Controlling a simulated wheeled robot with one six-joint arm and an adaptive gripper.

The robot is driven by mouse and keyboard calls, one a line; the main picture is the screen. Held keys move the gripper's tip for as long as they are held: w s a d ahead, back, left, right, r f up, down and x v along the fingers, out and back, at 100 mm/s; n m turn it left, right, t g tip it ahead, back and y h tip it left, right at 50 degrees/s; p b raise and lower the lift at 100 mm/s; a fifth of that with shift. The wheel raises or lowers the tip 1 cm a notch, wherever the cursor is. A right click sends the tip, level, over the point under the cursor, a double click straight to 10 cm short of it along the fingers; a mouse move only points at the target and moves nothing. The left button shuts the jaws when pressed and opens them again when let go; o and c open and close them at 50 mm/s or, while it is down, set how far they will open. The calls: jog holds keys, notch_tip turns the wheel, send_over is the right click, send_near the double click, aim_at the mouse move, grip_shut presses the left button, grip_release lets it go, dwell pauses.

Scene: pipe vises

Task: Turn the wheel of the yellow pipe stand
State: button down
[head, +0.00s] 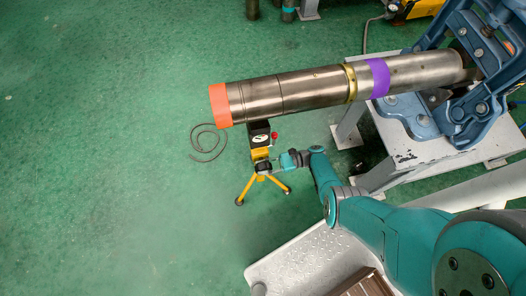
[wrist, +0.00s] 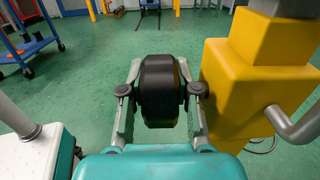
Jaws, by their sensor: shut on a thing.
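The yellow pipe stand (head: 260,155) stands on the green floor on splayed yellow legs with dark feet, under the left part of a long metal pipe (head: 300,92). Its black wheel (head: 263,168) is on the side towards my arm. In the wrist view the wheel (wrist: 161,88) sits between the two grey fingers of my gripper (wrist: 160,75), one on each side of it. My gripper is shut on the wheel. The stand's yellow body (wrist: 235,85) fills the right of that view, with a grey bent handle (wrist: 295,127) beside it.
The pipe has an orange end and a purple band. A blue vise (head: 480,90) on a grey table (head: 400,148) holds its right end. A loose cable (head: 208,143) lies left of the stand. A blue cart (wrist: 30,45) stands at the wrist view's upper left. The floor at left is clear.

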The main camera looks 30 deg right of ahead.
aim_at(263, 165)
dwell(0.6)
jog(key=c, duration=1.1)
grip_release()
jog(key=shift+r, duration=0.1)
jog(key=shift+r, duration=4.9)
